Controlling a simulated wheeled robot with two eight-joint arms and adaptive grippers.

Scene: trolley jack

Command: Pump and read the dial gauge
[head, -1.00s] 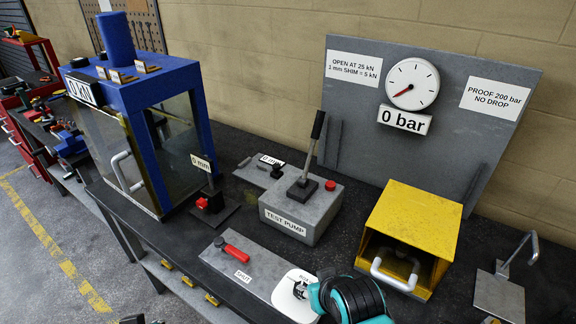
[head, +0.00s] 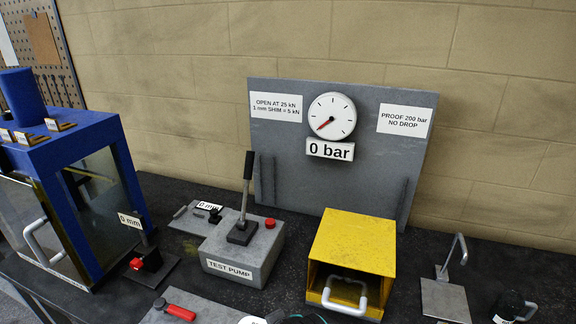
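The dial gauge (head: 331,117) is a white round face on a grey upright panel (head: 268,140). Its red needle points to the lower left, and the plate (head: 330,150) below reads "0 bar". The grey test pump (head: 242,252) stands on the bench left of centre. Its black-gripped lever (head: 247,180) stands nearly upright, leaning slightly right at the top. A red knob (head: 270,223) sits on the pump's top. A sliver of teal and black at the bottom edge seems to be part of my arm. Neither gripper's fingers show.
A blue press frame (head: 62,150) with clear guards stands at the left. A yellow box (head: 352,240) with a white handle stands right of the pump. A grey plate with a red-handled tool (head: 175,311) lies in front. A grey bracket (head: 446,298) stands at the right.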

